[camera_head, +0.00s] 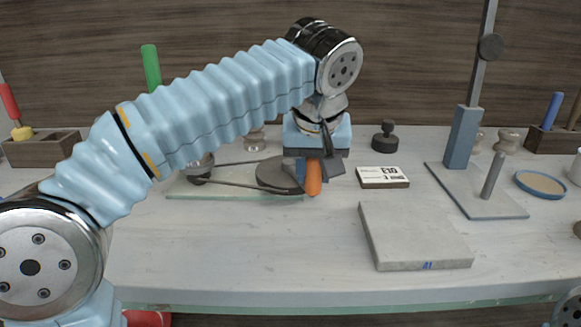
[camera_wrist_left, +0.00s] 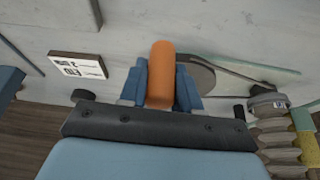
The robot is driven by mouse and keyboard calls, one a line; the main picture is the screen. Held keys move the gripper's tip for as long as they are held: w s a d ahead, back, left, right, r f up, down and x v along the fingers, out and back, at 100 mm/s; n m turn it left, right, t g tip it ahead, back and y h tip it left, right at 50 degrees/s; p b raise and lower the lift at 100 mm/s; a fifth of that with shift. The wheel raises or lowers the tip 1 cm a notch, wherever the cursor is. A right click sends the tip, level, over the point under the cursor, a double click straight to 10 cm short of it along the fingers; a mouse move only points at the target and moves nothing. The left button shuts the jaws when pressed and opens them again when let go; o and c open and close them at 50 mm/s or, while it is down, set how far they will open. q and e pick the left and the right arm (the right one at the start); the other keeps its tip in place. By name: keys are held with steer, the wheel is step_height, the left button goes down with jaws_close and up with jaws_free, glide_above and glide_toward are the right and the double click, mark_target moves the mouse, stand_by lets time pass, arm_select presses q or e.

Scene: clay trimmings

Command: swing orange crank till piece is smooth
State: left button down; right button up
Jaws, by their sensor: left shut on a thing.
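The orange crank handle (camera_head: 313,178) stands upright near the rim of a dark round wheel (camera_head: 275,175) on a pale green base plate (camera_head: 230,190). A belt runs from the wheel to a small grey pulley (camera_head: 200,168) at the left. My left gripper (camera_head: 312,172) reaches down from above and is shut on the orange handle. In the left wrist view the orange handle (camera_wrist_left: 161,75) sits between the two blue fingers, with part of the wheel (camera_wrist_left: 200,78) behind it. The piece on the pulley is largely hidden and its surface cannot be judged. My right gripper is out of view.
A small block with a printed card (camera_head: 383,177) lies just right of the wheel. A grey slab (camera_head: 415,237) lies at front right. A stand with a tall post (camera_head: 465,140) is farther right. The front left tabletop is clear.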

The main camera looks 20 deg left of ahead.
arm_select(q)
steer(key=shift+n+y, duration=0.3)
steer(key=shift+n, duration=0.5)
steer(key=shift+w+d, duration=0.4)
steer(key=shift+w, duration=0.45)
steer(key=shift+w+d, duration=0.4)
steer(key=shift+w, duration=0.5)
steer(key=shift+w+d, duration=0.4)
steer(key=shift+w, duration=0.45)
steer(key=c, duration=0.8)
jaws_free()
steer(key=shift+a, duration=0.1)
steer(key=shift+c, duration=0.2)
